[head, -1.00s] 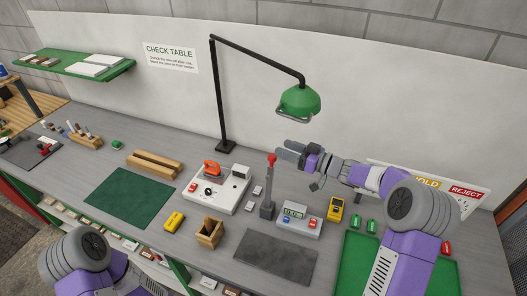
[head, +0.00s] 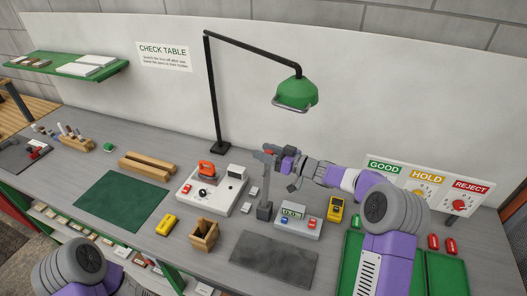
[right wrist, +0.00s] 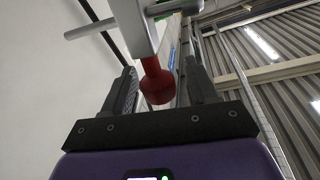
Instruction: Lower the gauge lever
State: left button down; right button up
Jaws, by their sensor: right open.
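The gauge lever (head: 266,185) is a grey upright arm on a dark post beside the digital gauge box (head: 297,222). It stands raised. Its red knob (head: 269,153) is partly hidden by my right gripper (head: 270,150). In the right wrist view the red knob (right wrist: 157,83) sits between the two fingers of my right gripper (right wrist: 160,90), with gaps on both sides. The right gripper is open and around the knob. My left gripper is out of view; only part of my left arm shows at the bottom left.
A white box with an orange clamp (head: 207,170) is left of the lever, and a wooden box (head: 204,235) in front. A yellow meter (head: 335,208) and green trays (head: 448,275) are to the right. A green lamp (head: 297,93) hangs above. A grey mat (head: 273,258) lies clear in front.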

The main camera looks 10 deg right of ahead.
jog(key=shift+w+a, duration=0.35)
jog(key=shift+c, duration=0.3)
grip_shut()
